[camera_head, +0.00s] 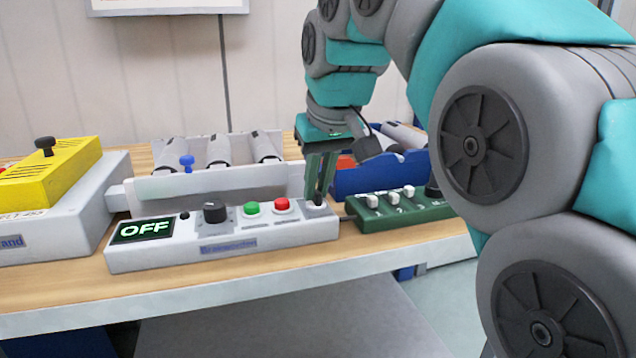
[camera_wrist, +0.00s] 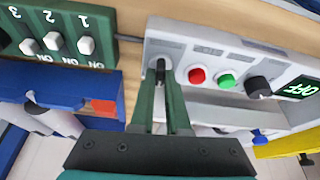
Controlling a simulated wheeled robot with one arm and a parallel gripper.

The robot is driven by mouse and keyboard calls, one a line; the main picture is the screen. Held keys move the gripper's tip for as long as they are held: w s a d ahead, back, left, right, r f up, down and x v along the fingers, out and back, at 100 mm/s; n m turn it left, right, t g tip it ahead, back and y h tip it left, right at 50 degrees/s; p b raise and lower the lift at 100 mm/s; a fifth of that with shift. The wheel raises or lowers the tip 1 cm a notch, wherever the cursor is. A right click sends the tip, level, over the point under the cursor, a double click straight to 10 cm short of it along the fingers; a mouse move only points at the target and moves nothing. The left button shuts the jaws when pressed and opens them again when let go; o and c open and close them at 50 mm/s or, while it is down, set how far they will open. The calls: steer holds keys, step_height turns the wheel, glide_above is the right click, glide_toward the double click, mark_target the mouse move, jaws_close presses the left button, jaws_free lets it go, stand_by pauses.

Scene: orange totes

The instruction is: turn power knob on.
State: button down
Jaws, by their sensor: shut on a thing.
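A light grey control box (camera_head: 290,240) lies on the table. Its display (camera_head: 142,230) reads OFF; it also shows in the wrist view (camera_wrist: 297,88). A black round knob (camera_head: 215,211) stands beside a green button (camera_head: 252,208) and a red button (camera_head: 282,204). My gripper (camera_head: 317,192) points down at the box's right end, apart from the round knob. In the wrist view its green fingers (camera_wrist: 163,90) are shut on a small dark upright lever (camera_wrist: 160,66). The fingers partly hide the lever. The labels are too small to read.
A green box with white switches (camera_head: 403,195) sits close to the right of my gripper. A blue bin (camera_head: 375,178) and a grey conveyor with rollers (camera_head: 220,183) stand behind. A yellow-topped machine (camera_head: 60,170) is at the left.

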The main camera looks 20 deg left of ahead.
steer(key=m+h, duration=0.1)
steer(key=m, duration=0.3)
steer(key=shift+a+m+t+h, duration=0.1)
steer(key=shift+m+t+h, duration=0.2)
steer(key=shift+h, duration=0.1)
steer(key=m, duration=0.2)
steer(key=m+h, duration=0.1)
steer(key=shift+a+m, duration=0.2)
steer(key=shift+m, duration=0.2)
steer(key=shift+s+m+h, duration=0.1)
steer(key=shift+m+h, duration=0.4)
steer(key=shift+m, duration=0.3)
steer(key=c, duration=0.9)
jaws_free()
steer(key=shift+d+r, duration=0.1)
